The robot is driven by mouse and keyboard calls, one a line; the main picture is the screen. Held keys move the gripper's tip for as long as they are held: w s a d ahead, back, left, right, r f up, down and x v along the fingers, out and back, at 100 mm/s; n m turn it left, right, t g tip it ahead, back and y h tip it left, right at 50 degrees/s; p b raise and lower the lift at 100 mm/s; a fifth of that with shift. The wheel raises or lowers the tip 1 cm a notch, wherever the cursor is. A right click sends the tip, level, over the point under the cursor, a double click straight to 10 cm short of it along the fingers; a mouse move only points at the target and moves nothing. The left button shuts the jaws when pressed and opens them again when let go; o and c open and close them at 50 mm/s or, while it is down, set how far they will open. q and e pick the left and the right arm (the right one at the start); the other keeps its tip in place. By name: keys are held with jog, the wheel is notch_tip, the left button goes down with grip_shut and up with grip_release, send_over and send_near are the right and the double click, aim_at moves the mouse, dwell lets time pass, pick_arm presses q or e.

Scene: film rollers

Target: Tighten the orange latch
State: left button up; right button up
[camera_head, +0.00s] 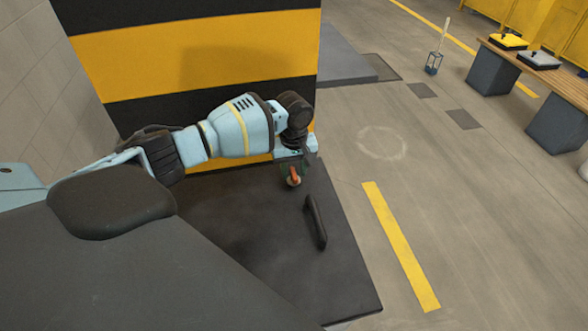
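The orange latch (293,175) is a small orange piece near the upper right part of a dark flat panel (275,245). My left gripper (292,165) is right at the latch, pointing down over it, and covers its upper end. The fingers are small and partly hidden, so I cannot tell whether they are open or shut, or whether they touch the latch. My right gripper is not in view.
A black bar handle (316,222) stands on the panel just below the latch. A black-and-yellow striped wall (200,50) rises close behind my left arm. Open floor (470,220) lies to the right, with a bench (550,75) farther off.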

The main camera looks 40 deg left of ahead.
pick_arm(q)
grip_shut()
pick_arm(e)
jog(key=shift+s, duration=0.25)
